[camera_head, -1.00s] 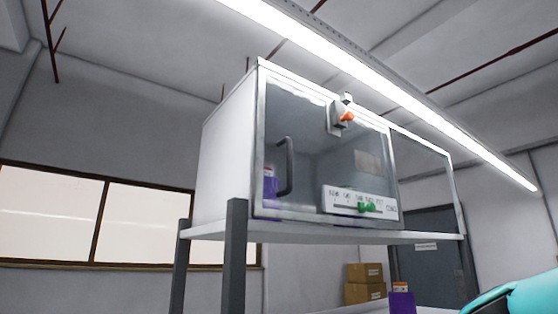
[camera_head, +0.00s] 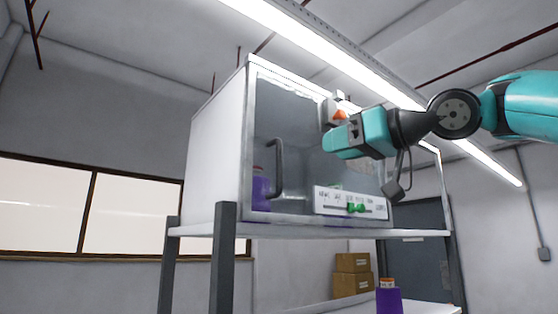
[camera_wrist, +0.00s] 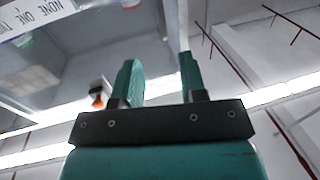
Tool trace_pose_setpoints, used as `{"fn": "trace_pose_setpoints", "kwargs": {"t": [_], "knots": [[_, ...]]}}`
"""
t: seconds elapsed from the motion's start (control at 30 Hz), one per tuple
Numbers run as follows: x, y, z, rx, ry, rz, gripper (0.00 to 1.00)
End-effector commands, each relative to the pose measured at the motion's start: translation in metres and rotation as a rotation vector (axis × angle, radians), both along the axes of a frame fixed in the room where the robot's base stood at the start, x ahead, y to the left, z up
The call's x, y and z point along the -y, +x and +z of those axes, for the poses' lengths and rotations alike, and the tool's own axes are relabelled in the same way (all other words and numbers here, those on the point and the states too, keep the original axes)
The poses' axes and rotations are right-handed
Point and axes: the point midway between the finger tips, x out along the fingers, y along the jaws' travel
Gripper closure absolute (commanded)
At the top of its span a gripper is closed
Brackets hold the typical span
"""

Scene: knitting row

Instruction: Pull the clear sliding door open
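The clear sliding door (camera_head: 292,130) is the pane on the front of a white cabinet (camera_head: 213,140), with a dark vertical handle (camera_head: 277,168) near its left edge. It looks closed. A grey latch block with an orange knob (camera_head: 340,115) sits at the door's upper right; the knob also shows in the wrist view (camera_wrist: 97,99). My gripper (camera_head: 328,143) is in front of the door's right part, right of the handle and just below the knob. In the wrist view its two teal fingers (camera_wrist: 158,62) stand apart with nothing gripped between them. The handle is not in the wrist view.
A label strip with a green slider (camera_head: 355,207) runs along the door's lower right. A purple container (camera_head: 261,190) stands inside, behind the handle. The cabinet rests on a shelf (camera_head: 200,230) with grey posts. Below are a purple bottle (camera_head: 389,300) and cardboard boxes (camera_head: 352,275).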

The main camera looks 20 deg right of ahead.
Motion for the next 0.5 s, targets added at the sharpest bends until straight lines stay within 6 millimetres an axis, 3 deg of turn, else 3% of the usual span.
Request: {"fn": "trace_pose_setpoints", "kwargs": {"t": [0.5], "knots": [[-0.051, 0.088, 0.003, -0.007, 0.001, 0.006, 0.61]]}}
